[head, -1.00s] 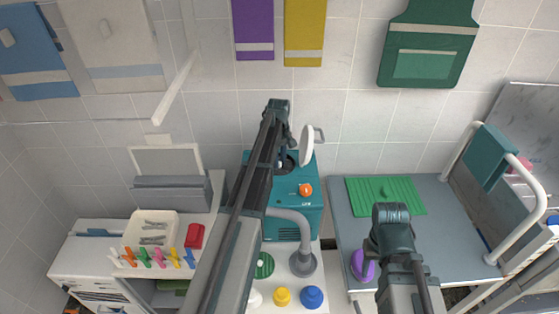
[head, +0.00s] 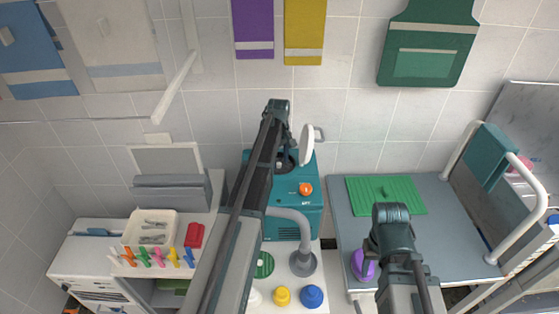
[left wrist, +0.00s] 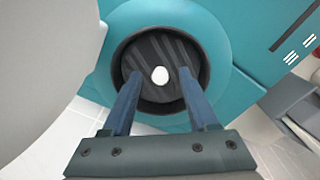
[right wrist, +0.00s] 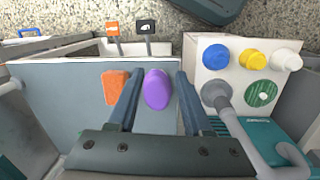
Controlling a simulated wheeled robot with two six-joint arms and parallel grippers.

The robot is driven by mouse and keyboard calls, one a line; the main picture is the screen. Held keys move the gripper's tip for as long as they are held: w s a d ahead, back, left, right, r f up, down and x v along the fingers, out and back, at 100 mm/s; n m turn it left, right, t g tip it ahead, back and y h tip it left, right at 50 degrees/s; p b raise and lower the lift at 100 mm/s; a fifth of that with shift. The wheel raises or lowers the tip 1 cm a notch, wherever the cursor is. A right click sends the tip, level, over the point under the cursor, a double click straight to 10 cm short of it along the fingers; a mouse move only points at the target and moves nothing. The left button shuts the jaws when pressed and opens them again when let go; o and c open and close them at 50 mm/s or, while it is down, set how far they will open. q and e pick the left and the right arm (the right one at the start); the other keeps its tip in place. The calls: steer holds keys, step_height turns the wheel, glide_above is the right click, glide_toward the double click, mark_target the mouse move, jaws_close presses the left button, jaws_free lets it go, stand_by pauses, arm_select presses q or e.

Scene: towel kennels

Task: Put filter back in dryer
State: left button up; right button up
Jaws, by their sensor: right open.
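The teal dryer (head: 295,222) stands at the middle, its round white door (head: 307,145) swung open. In the left wrist view its round dark opening (left wrist: 122,62) is straight ahead. Inside is a dark, slant-striped disc (left wrist: 160,50) with a white round centre (left wrist: 160,76); I cannot tell whether this is the filter. My left gripper (left wrist: 159,74) is open at the opening, a finger on each side of the white centre, with clear gaps. My right gripper (right wrist: 158,73) is open above the grey table, over a purple oval item (right wrist: 158,90), with no visible grip on it.
A green slotted disc (right wrist: 262,93) lies on the white counter beside blue, yellow and white caps. An orange item (right wrist: 115,88) is next to the purple one. A green mat (head: 400,205) lies on the grey table (head: 455,225).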

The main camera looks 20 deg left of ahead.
stand_by(0.3)
arm_select(q)
step_height(320, 180, up, 12)
steer(key=p, duration=1.2)
steer(key=shift+s, duration=0.15)
